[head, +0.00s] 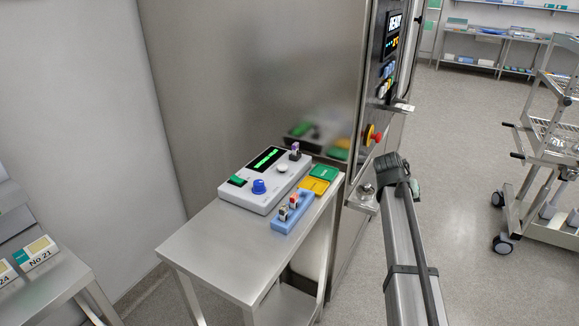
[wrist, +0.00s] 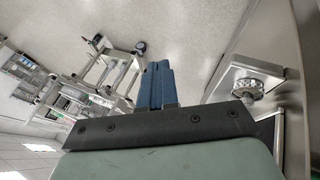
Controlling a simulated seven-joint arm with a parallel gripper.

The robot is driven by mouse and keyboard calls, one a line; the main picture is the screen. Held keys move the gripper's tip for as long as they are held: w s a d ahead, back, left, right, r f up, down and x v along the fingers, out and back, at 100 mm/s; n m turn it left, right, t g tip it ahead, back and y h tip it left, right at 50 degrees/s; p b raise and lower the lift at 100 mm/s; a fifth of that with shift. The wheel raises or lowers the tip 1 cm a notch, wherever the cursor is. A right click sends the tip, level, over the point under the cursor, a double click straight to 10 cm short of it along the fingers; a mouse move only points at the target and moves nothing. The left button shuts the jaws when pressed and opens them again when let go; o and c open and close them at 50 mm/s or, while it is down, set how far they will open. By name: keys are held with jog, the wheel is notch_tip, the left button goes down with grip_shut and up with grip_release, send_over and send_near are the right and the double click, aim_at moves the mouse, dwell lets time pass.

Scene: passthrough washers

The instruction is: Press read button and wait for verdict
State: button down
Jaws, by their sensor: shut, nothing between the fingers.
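The reader (head: 240,199) is a pale grey box on the steel table. It has a lit green display (head: 266,158) whose text is too small to read. A green button (head: 237,181), a blue knob (head: 259,187) and a round white button (head: 282,168) sit on its top. A dark piece with a purple top (head: 295,151) stands at its back right corner. My gripper shows in the wrist view (wrist: 157,66) with its blue fingers together and empty. In the head view my arm is right of the table, apart from the reader; the fingers are not distinct there.
A blue rack (head: 287,223) with small capped items, a green pad (head: 324,172) and a yellow pad (head: 314,186) lie beside the reader. The table's (head: 220,250) front is clear. A steel cabinet with a control panel (head: 389,60) and a red knob (head: 376,136) stands behind.

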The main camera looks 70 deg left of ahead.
jog(key=s+a+r+n+t+y, duration=0.1)
jog(key=s+a+r, duration=0.4)
jog(key=s+a, duration=0.25)
jog(key=s+a+r+n+y, duration=0.1)
jog(key=s+a+r, duration=0.55)
jog(key=s, duration=0.25)
notch_tip(320, 180, up, 9)
jog(key=n+y, duration=0.1)
jog(key=y, duration=0.1)
send_over(280, 167)
jog(key=shift+a+t, duration=0.1)
jog(key=shift+t, duration=0.2)
jog(key=shift+f, duration=0.2)
jog(key=shift+f, duration=4.3)
jog(key=shift+f, duration=0.1)
jog(key=shift+f, duration=0.3)
jog(key=shift+f, duration=0.55)
jog(key=shift+r, duration=1)
